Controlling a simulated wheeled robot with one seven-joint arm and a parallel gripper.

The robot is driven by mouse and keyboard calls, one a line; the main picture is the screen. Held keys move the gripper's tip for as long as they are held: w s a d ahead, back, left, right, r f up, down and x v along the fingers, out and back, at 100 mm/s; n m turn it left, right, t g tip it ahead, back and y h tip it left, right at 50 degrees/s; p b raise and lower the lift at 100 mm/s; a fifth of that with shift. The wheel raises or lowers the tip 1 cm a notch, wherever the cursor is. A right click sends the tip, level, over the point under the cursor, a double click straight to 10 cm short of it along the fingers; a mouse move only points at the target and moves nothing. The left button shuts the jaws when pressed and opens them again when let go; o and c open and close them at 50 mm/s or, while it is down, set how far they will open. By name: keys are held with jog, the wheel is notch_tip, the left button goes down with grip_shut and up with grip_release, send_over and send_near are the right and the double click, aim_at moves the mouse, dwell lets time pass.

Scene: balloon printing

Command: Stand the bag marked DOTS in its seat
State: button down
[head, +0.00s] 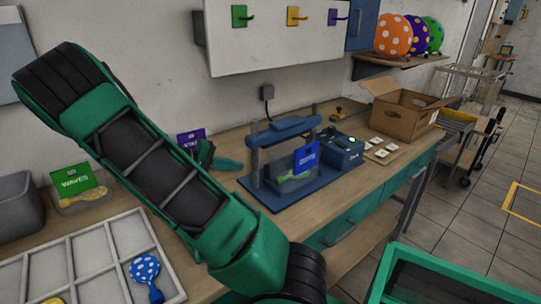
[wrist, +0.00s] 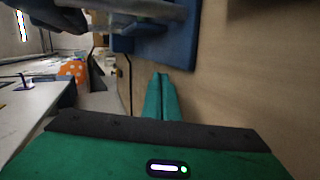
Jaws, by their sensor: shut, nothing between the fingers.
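The bag with the blue card marked DOTS (head: 306,158) stands upright, slightly tilted, in the blue press (head: 262,190) on the bench. Its clear lower part sits low between the press posts; I cannot tell whether its bottom edge is fully in the seat. My gripper (head: 240,165) is shut and empty, left of the press and apart from the bag, partly hidden behind my arm. The wrist view shows its green fingers (wrist: 161,76) closed together, pointing toward the blue press base (wrist: 168,48). The bag is not clearly visible there.
A purple-card bag (head: 190,137) stands behind my gripper; a green-card WAVES bag (head: 78,180) is at left. A divided tray (head: 118,240) holds a blue dotted balloon (head: 146,272). A control box (head: 342,150) and an open carton (head: 405,112) stand right of the press.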

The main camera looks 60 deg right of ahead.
aim_at(275, 156)
jog(key=s+d+r+h, duration=0.1)
jog(key=s+r+g+h, duration=0.1)
jog(key=s+d+r+g+h, duration=0.1)
jog(key=r+h, duration=0.1)
jog(key=shift+d, duration=0.3)
jog(key=x, duration=1)
jog(key=shift+s+a+r, duration=0.1)
jog(key=shift+s, duration=0.1)
jog(key=shift+s+a, duration=0.75)
jog(key=shift+a, duration=0.25)
jog(key=shift+s+a, duration=0.45)
jog(key=shift+a, duration=0.05)
jog(key=shift+s+a, duration=0.6)
jog(key=shift+w, duration=0.1)
